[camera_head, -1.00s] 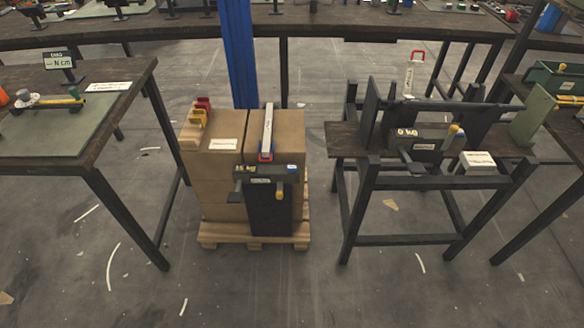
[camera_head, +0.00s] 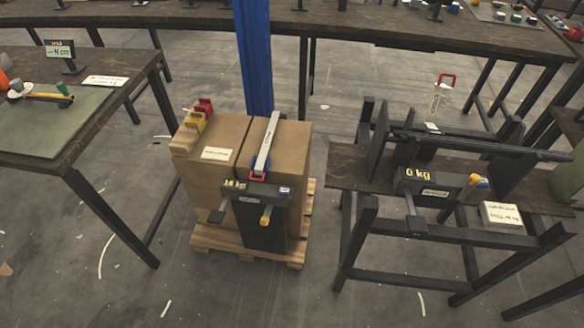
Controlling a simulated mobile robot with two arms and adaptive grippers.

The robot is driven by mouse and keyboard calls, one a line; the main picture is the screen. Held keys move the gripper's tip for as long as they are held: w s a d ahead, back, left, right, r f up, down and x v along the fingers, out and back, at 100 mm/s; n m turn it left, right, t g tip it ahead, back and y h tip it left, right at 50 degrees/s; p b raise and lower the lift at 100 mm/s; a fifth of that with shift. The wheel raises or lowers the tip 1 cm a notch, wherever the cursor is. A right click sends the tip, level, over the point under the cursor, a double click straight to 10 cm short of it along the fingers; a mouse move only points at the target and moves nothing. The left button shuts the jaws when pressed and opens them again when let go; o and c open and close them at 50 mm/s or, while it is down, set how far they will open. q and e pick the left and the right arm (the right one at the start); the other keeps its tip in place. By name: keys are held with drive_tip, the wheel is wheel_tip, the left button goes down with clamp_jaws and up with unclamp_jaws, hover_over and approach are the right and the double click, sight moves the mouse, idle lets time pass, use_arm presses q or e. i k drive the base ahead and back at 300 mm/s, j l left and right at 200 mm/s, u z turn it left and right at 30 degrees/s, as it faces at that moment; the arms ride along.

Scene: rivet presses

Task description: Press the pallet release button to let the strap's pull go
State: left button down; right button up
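A cardboard-box load (camera_head: 190,175) stands on a wooden pallet (camera_head: 222,249), with a pale strap (camera_head: 268,142) running over its top. A dark tensioner unit (camera_head: 258,192) is on the front of the load. Its display (camera_head: 234,184) seems to read 16 kg. A dark paddle (camera_head: 216,216) sticks out at its left, a yellow-tipped lever (camera_head: 266,214) hangs at its right, and a small blue-and-white part (camera_head: 285,191) is at its right end. I cannot tell which part is the release button. Neither of my grippers is in view.
To the right, a dark stand (camera_head: 365,235) carries a similar unit (camera_head: 440,186) reading 0 kg and a white labelled block (camera_head: 501,214). A blue post (camera_head: 253,55) rises behind the load. A workbench (camera_head: 110,130) is at the left. Floor in front is clear.

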sight(283, 191)
drive_tip(key=i+l+u, duration=0.15)
drive_tip(key=l, duration=0.2)
drive_tip(key=i+l+u, duration=0.1)
drive_tip(key=i+l, duration=0.15)
drive_tip(key=l, duration=0.15)
drive_tip(key=i+l+u, duration=0.15)
drive_tip(key=l, duration=0.3)
